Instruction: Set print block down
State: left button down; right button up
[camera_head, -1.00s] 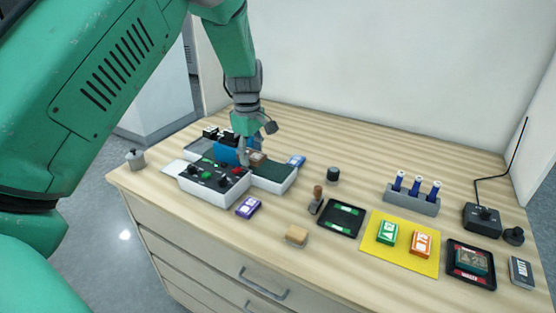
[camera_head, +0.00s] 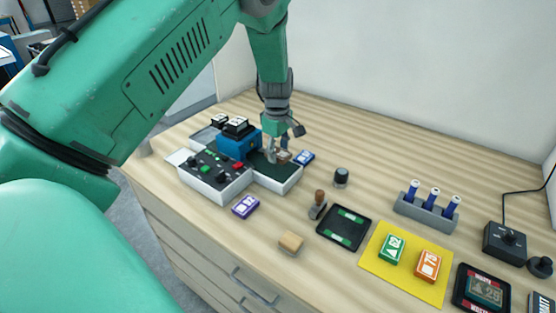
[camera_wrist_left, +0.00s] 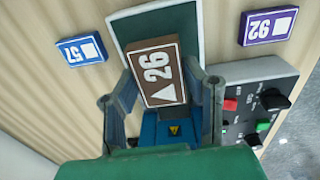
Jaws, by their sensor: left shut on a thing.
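My left gripper (camera_head: 277,152) is shut on a brown print block (camera_head: 284,157) over the dark output tray (camera_head: 277,175) of the laminating machine. I cannot tell whether the block touches the tray. The blue machine body (camera_head: 235,142) stands just left of the gripper. My right gripper is not in view.
A blue block (camera_head: 304,158) lies beyond the tray and a purple block (camera_head: 245,206) in front of it. A control box (camera_head: 212,178) adjoins the machine. A stamp (camera_head: 319,203), wooden block (camera_head: 290,243), black tray (camera_head: 344,226) and yellow mat (camera_head: 383,284) lie to the right.

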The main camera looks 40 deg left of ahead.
aim_at(276, 167)
pick_arm(q)
jog(key=f, duration=0.2)
jog(key=shift+a+f, duration=0.2)
jog(key=shift+f, duration=0.15)
jog(key=shift+a+f, duration=0.8)
jog(key=shift+a, duration=0.05)
jog(key=shift+s+a, duration=0.1)
jog(key=shift+a, duration=0.15)
jog(key=c, duration=1.3)
grip_release()
jog(key=shift+a+f, duration=0.1)
jog(key=shift+c, duration=0.2)
jog(key=o, duration=0.4)
jog(key=shift+d, duration=0.65)
jog(key=shift+d+r, duration=0.3)
jog(key=shift+r, duration=0.1)
jog(key=r, duration=0.3)
jog(key=a+r, duration=0.1)
jog(key=r, duration=0.3)
jog(key=shift+a, duration=0.2)
jog(key=r, duration=0.4)
jog(key=shift+s+d+b, duration=0.1)
jog(key=shift+d+b, duration=0.15)
jog(key=shift+b, duration=0.05)
jog(key=shift+d+r, duration=0.35)
jog(key=shift+r, duration=0.05)
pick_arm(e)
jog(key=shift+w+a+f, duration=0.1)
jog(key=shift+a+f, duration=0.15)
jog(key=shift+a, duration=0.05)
